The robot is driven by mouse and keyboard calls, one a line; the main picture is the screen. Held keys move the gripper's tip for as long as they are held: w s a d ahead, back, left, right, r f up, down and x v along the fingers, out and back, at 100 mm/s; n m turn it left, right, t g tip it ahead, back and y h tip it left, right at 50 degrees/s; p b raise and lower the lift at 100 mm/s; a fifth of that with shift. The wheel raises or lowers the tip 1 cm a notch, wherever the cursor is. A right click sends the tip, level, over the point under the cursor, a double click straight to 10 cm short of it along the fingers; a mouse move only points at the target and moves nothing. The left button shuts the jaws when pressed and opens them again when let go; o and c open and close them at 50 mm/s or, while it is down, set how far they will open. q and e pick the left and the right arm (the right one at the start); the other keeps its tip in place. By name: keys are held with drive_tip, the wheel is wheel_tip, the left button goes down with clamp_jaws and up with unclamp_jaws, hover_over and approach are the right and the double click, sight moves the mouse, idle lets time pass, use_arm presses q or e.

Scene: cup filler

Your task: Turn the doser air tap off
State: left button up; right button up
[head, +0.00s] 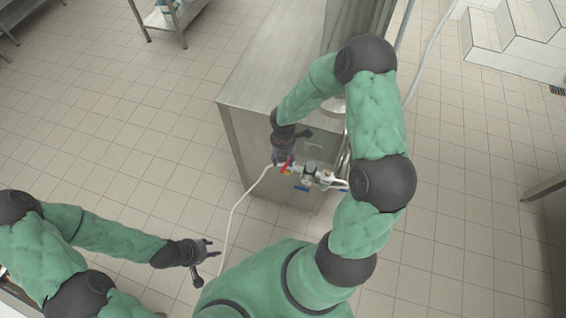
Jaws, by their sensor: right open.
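A small assembly of taps and fittings (311,178) is on the near side of the steel machine. It has a red handle (286,169) at its left end and a blue handle (301,188) below. I cannot tell from the picture which handle is the doser air tap. My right gripper (284,162) is open, pointing down right at the red handle. Its fingers partly hide that end, and I cannot tell if they touch it. My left gripper (213,261) is open and empty, low at the left, well away from the taps.
The steel machine cabinet (262,75) stands behind the taps. A pale hose (232,215) runs from the taps down to the floor. A steel table (180,20) stands at the top left. The tiled floor (130,110) at left is clear.

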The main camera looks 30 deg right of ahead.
wheel_tip(320, 180, up, 7)
idle(0.3)
drive_tip(key=shift+f, duration=0.1)
